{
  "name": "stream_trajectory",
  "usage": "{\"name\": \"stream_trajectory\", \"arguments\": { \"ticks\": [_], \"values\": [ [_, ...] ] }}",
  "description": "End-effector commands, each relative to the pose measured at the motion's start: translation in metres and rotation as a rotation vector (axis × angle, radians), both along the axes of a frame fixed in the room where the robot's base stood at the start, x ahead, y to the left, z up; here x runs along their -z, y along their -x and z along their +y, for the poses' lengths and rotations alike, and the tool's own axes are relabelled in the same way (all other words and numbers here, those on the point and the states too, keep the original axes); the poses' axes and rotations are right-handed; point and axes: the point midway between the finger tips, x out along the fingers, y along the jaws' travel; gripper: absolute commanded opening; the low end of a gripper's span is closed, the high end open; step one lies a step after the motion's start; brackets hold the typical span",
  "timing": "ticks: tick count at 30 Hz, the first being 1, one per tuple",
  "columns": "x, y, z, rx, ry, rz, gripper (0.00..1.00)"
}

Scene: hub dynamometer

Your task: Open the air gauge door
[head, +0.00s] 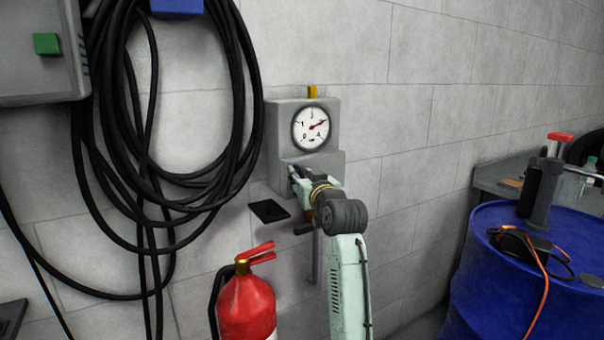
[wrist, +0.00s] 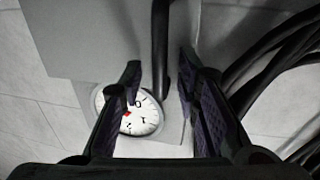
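The air gauge (head: 308,129) is a grey wall box with a white round dial and a red needle. Its lower grey block (head: 330,166) is partly hidden by my gripper (head: 298,184), which is at its front left side. I cannot tell which part is the door, or whether it is open. In the wrist view, the dial (wrist: 145,119) shows partly behind one finger. My gripper's fingers (wrist: 160,68) are apart, with a dark upright bar (wrist: 160,45) showing between them. I cannot tell whether either finger touches it.
Black hoses (head: 165,195) hang on the wall at left. A red fire extinguisher (head: 246,305) stands below, left of my arm. A small black plate (head: 269,211) is beside my gripper. A blue drum (head: 500,275) with a dark tool (head: 541,190) on it stands at right.

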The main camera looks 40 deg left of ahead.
Motion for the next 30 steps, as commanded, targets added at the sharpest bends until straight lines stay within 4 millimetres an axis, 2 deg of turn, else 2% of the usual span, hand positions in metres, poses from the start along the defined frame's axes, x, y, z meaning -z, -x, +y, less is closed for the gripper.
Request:
{"name": "stream_trajectory", "arguments": {
  "ticks": [7, 21, 30],
  "values": [
    [0.0001, -0.0003, 0.0006, 0.0, 0.001, -0.001, 0.3],
    [-0.0001, -0.001, -0.0005, 0.002, -0.001, -0.001, 0.0],
    [-0.0003, -0.0021, -0.0016, 0.005, -0.001, 0.0, 0.0]
  ]
}}
